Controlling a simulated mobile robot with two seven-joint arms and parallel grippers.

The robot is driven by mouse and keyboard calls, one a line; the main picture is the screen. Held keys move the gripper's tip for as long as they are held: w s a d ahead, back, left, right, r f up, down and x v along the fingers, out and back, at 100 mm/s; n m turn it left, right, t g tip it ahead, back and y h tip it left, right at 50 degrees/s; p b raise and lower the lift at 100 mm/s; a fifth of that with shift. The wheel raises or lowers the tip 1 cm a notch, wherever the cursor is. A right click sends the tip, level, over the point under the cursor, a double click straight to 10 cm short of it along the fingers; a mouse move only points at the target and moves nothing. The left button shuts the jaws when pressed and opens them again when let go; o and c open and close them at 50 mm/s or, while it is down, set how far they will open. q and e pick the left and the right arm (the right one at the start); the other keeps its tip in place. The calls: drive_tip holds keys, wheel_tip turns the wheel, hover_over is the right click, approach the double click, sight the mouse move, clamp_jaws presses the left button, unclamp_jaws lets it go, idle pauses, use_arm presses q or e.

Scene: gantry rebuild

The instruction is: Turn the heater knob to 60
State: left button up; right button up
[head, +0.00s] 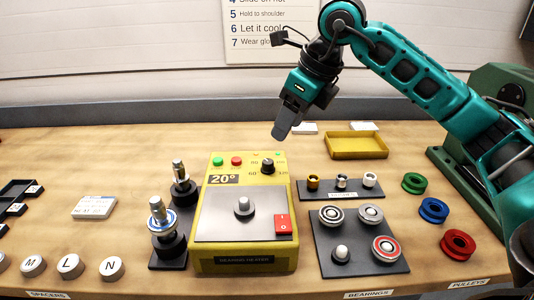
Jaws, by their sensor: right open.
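The yellow bearing heater (243,263) stands on the bench in the middle of the head view. Its black heater knob (267,166) is at the upper right of its panel, with small scale marks around it, one reading 60. The knob's exact pointer direction is too small to tell. The display (223,179) reads 20°. My right gripper (282,131) hangs above and slightly right of the knob, apart from it, open and empty, with its fingers pointing down. My left gripper is not in view.
A red switch (283,224) and a post (243,206) are on the heater. Shafts on a black stand (168,252) are at its left. A bearing tray (330,265), a collar rack (327,193), a yellow tray (356,146) and pulleys (433,210) are at its right.

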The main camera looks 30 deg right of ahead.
sight(268, 161)
drive_tip(key=x, duration=1)
drive_tip(key=shift+w+f, duration=0.15)
drive_tip(key=shift+f, duration=0.15)
drive_tip(key=c, duration=1)
